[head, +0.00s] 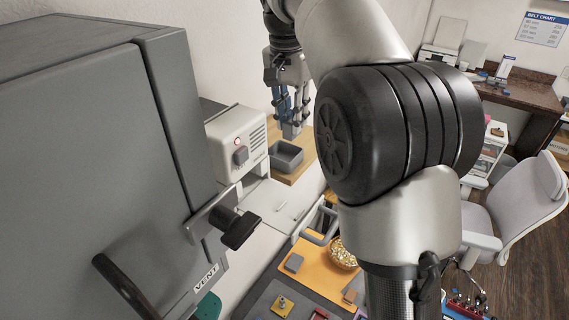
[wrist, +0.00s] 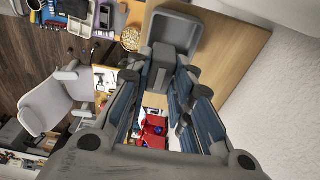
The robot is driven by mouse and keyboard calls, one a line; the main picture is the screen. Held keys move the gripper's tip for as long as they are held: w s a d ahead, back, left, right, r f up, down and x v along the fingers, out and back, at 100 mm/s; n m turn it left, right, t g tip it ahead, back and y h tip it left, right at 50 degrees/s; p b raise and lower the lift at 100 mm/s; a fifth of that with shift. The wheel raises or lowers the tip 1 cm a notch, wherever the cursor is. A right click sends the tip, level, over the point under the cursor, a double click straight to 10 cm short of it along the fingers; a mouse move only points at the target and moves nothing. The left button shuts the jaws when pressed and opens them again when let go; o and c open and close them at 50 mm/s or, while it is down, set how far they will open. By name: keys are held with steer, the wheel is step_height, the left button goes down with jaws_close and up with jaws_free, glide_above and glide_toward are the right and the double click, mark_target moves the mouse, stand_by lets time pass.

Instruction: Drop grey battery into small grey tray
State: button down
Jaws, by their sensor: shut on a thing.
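My gripper (head: 291,120) points down near the wall and is shut on the grey battery (head: 292,132), a small dark grey block. In the wrist view the battery (wrist: 161,68) sits between the fingertips. The small grey tray (head: 297,163) is on a wooden shelf, just below the gripper in the head view. In the wrist view the tray (wrist: 193,27) lies beyond the battery, which overlaps its near edge. The battery appears above the tray, apart from it; the exact height is hard to tell.
A white unit with a red light (head: 237,142) stands left of the tray. A large grey cabinet (head: 85,170) marked VENT fills the left. Below are an orange mat (head: 318,268) and a bowl (head: 342,252). The wooden shelf (wrist: 228,45) around the tray is bare.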

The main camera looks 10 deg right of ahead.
stand_by(0.3)
steer(key=c, duration=1.3)
jaws_free()
steer(key=shift+c, duration=0.2)
steer(key=r, duration=0.7)
steer(key=shift+s+a, duration=0.25)
steer(key=shift+a, duration=0.1)
steer(key=shift+s+r, duration=0.1)
steer(key=shift+r, duration=0.05)
